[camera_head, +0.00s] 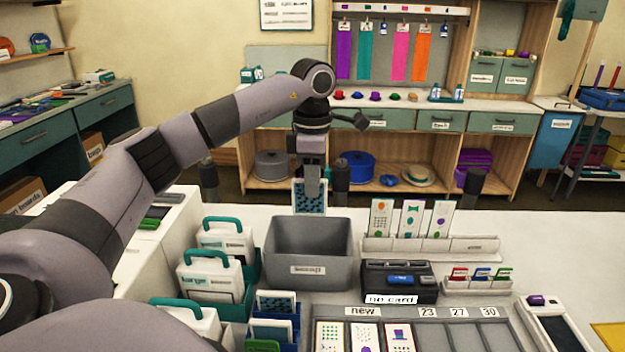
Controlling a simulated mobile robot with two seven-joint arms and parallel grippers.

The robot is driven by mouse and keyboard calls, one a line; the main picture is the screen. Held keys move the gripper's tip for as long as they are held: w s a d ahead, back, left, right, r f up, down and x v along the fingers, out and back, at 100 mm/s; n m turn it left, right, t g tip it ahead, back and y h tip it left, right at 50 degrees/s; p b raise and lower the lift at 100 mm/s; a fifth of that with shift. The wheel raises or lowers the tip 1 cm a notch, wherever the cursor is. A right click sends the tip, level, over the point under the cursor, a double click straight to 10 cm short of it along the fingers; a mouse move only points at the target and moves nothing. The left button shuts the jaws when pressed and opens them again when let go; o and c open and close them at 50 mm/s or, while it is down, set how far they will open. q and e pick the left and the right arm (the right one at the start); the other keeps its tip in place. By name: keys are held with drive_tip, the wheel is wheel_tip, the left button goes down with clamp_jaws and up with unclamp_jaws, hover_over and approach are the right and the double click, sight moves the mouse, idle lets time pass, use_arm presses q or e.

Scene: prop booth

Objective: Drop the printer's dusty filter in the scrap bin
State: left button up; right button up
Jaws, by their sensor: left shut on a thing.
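My left gripper (312,188) points down and is shut on the dusty filter (302,200), a white-framed panel with a dark blue speckled face. The filter hangs upright, its lower edge level in the picture with the far rim of the scrap bin. I cannot tell whether it is over the bin or just behind it. The scrap bin (309,270) is an open grey box with a white label, and the part of its inside that shows looks empty. The printer (399,268) is a dark box with a "no card" display, right of the bin. My right gripper is out of view.
White cases with teal handles (212,278) stand close left of the bin. A blue rack (273,335) holding similar speckled panels stands in front. A card stand (432,246) is at the right, and a card tray (440,335) is nearer.

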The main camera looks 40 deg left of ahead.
sight(312, 201)
use_arm(q)
drive_tip(key=shift+f+b, duration=0.3)
drive_tip(key=shift+f, duration=0.8)
wheel_tip(312, 201, down, 3)
drive_tip(key=shift+r+b, duration=0.15)
drive_tip(key=shift+b, duration=1.1)
drive_tip(key=shift+f+b, duration=0.9)
drive_tip(key=shift+f, duration=1.15)
drive_tip(key=o, duration=0.8)
drive_tip(key=shift+c, duration=0.2)
drive_tip(key=shift+r, duration=3.6)
